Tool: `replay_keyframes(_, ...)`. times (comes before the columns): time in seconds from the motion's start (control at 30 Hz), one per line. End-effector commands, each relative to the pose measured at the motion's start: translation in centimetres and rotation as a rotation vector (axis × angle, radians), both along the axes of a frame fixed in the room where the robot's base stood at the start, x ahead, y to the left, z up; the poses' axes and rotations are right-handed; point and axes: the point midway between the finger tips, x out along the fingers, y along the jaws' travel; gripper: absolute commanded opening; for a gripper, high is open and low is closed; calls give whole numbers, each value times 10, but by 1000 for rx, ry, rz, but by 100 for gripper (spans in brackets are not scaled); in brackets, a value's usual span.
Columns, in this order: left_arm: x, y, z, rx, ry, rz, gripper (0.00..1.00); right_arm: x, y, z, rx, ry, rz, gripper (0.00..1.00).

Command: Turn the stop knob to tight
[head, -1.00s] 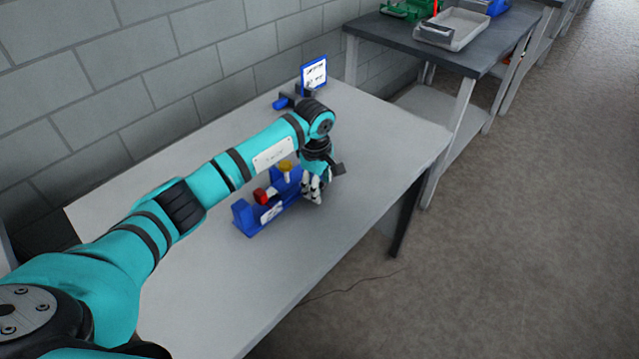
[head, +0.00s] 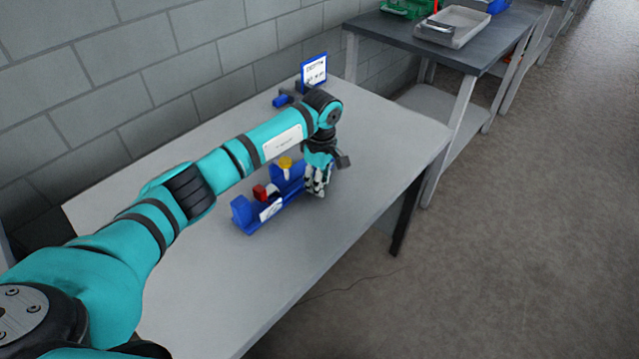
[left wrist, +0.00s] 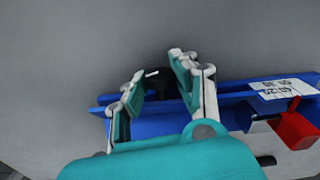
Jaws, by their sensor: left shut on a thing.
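The blue fixture (head: 243,214) sits on the light grey table, with a red part (head: 260,192) and a yellow part (head: 285,163) on it. My left gripper (head: 317,191) points down at the fixture's right end. In the left wrist view, its fingers (left wrist: 160,88) are shut on the black stop knob (left wrist: 164,83), which has a white mark on it. The fingers partly hide the knob. The fixture's blue body (left wrist: 150,127) with a white label and the red part (left wrist: 297,126) also show there. My right gripper is not in view.
A blue-framed sign (head: 313,70) and a small blue and black item (head: 281,100) stand at the table's back. A darker table (head: 400,38) beyond holds a grey tray (head: 452,28). The light grey table's front part (head: 230,290) is clear.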

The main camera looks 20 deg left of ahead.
Motion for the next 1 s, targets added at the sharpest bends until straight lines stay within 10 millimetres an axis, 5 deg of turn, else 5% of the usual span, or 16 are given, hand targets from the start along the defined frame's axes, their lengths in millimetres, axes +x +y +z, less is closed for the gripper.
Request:
replay_keyframes(0.2,2,-1,-3,42,114,1,0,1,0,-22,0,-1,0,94)
replay_keyframes(0.57,1,0,0,49,134,2,0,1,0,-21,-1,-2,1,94)
replay_keyframes(0.6,1,0,0,49,134,2,32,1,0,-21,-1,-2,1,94)
replay_keyframes(0.7,1,0,0,49,134,2,45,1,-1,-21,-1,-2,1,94)
replay_keyframes(0.77,2,0,0,49,133,2,53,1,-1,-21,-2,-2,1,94)
replay_keyframes(1.0,2,0,0,48,133,1,53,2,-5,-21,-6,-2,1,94)
